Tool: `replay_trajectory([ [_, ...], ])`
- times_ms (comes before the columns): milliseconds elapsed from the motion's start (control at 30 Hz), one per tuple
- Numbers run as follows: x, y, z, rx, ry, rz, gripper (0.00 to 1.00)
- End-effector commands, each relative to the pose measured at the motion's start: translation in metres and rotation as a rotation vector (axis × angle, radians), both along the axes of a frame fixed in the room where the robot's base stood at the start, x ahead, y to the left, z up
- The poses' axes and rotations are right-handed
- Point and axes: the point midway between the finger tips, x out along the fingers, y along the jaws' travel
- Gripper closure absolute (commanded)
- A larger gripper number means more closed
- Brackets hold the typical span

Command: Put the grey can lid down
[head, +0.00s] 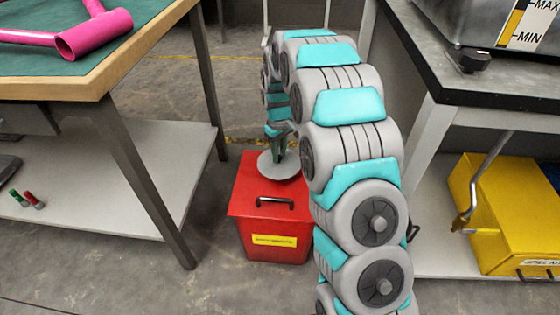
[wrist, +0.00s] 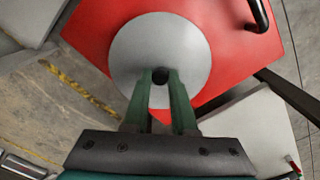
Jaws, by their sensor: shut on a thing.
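The grey can lid (head: 279,165) is a round, flat disc with a small dark knob. In the wrist view the lid (wrist: 187,43) lies face-on in front of my gripper. My gripper (wrist: 160,76) is shut on the dark knob at its middle. In the head view my gripper (head: 279,150) points down over the red can (head: 275,213), with the lid at or just above its red top. I cannot tell whether the lid touches that top. The red can has a black handle (head: 275,201) and a yellow label on its front.
A workbench with a green top (head: 90,75) and a lower shelf stands at left, with a pink frame tube (head: 95,35) on it. A dark-topped bench (head: 480,85) stands at right, with a yellow box (head: 510,220) on its lower shelf. The red can stands on the floor between them.

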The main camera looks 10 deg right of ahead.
Motion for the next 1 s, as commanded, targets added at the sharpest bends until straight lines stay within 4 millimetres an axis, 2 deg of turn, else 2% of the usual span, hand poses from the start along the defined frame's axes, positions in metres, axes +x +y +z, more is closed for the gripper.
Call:
replay_trajectory([
  [300, -0.002, 0.000, -0.037, 0.000, 0.004, 0.000, 1.00],
  [667, -0.001, 0.000, -0.041, 0.000, 0.002, 0.000, 1.00],
  [700, -0.001, 0.000, -0.040, 0.000, 0.002, 0.000, 0.73],
  [933, -0.001, 0.000, -0.040, 0.000, 0.002, 0.000, 0.47],
  [1000, -0.001, 0.000, -0.040, 0.000, 0.002, 0.000, 0.45],
])
